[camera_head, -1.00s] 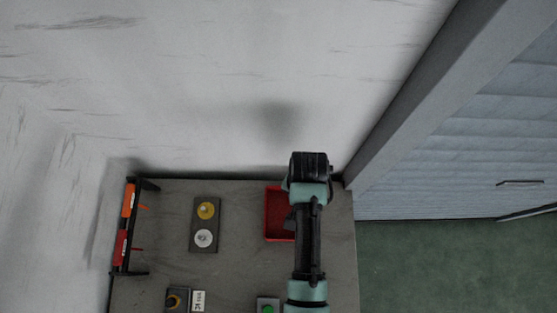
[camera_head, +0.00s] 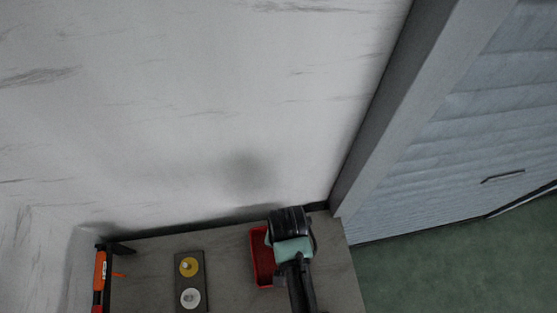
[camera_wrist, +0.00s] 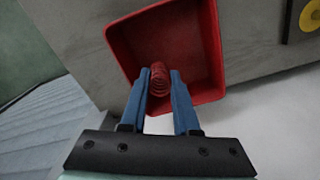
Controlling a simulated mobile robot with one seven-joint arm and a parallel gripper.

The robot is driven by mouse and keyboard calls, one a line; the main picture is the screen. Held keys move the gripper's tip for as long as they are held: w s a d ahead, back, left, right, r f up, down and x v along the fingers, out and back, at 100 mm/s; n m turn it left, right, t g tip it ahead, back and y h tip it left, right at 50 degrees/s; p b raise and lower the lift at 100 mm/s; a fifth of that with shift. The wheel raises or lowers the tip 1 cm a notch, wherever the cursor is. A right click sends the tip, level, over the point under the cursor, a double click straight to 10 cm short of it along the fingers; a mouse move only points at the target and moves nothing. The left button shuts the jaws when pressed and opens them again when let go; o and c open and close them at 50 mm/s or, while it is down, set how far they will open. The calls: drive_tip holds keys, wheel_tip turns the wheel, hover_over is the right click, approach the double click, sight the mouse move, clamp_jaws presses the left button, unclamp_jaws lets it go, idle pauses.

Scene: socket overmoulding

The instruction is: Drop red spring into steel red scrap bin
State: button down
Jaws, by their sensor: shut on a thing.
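The red spring (camera_wrist: 159,80) is between the two blue fingers of my gripper (camera_wrist: 159,80) in the wrist view. My gripper is shut on it. The spring shows over the open inside of the red scrap bin (camera_wrist: 122,42), near its lower edge in the picture. I cannot tell how high above the bin floor it is. In the head view the bin (camera_head: 257,268) stands on the bench near its back right, partly hidden by my arm. The spring and the fingertips are hidden there.
The grey bench (camera_head: 226,262) carries a dark plate (camera_head: 190,283) with a yellow disc and a white disc, left of the bin. An orange and black rack (camera_head: 99,278) stands at the left edge. A pale wall (camera_head: 200,110) rises behind the bench.

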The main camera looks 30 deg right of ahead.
drive_tip(key=c, duration=0.6)
unclamp_jaws()
drive_tip(key=shift+r, duration=0.15)
wheel_tip(320, 180, up, 13)
drive_tip(key=shift+f, duration=0.1)
idle(0.3)
